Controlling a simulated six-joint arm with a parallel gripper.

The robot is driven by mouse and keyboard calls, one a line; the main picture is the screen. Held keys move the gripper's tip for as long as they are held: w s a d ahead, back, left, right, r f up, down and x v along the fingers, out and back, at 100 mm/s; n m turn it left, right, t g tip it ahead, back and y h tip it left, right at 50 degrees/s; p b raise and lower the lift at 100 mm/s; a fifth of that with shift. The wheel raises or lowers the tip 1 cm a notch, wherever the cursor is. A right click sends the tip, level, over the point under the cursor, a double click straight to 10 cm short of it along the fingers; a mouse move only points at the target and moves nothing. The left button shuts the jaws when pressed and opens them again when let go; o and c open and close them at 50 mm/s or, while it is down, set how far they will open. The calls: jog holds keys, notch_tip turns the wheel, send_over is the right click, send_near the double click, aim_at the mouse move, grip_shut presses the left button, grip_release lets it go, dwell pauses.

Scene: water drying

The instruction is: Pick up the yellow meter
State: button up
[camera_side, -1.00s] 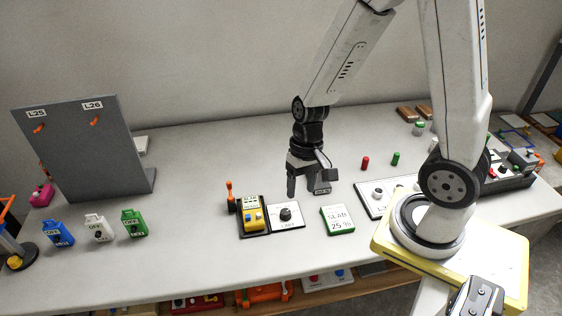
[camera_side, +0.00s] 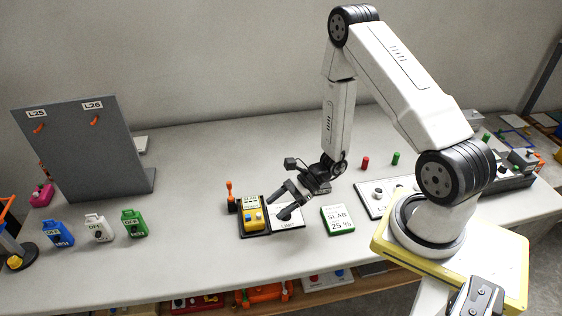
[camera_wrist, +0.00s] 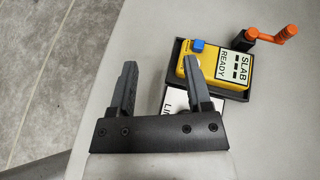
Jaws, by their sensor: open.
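The yellow meter (camera_side: 252,215) sits in a dark tray (camera_side: 241,230) on the table, left of the white card. It has a blue button on its face. In the wrist view the yellow meter (camera_wrist: 219,54) lies beyond the right finger, with a label reading "SLAB READY". My gripper (camera_side: 279,208) is open and empty, tilted, just right of the meter and over the white card (camera_side: 290,222). In the wrist view my gripper (camera_wrist: 163,78) has its two fingers apart, with nothing between them. The card's knob is hidden behind the gripper.
An orange-handled lever (camera_side: 230,197) stands close left of the tray. A green-edged slab box (camera_side: 338,221) lies to the right. The table behind the meter is clear.

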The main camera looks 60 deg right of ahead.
aim_at(256, 214)
jog(key=d+f+m+t, duration=0.1)
jog(key=m, duration=0.1)
jog(key=w+d+f+m+t+h, duration=0.1)
jog(key=d+f+m+t, duration=0.1)
jog(key=shift+w+d+f, duration=0.15)
jog(key=shift+w, duration=0.05)
jog(key=shift+x, duration=1.3)
jog(key=shift+w, duration=0.1)
jog(key=shift+h, duration=0.3)
jog(key=shift+x, duration=2.6)
jog(key=shift+r, duration=0.2)
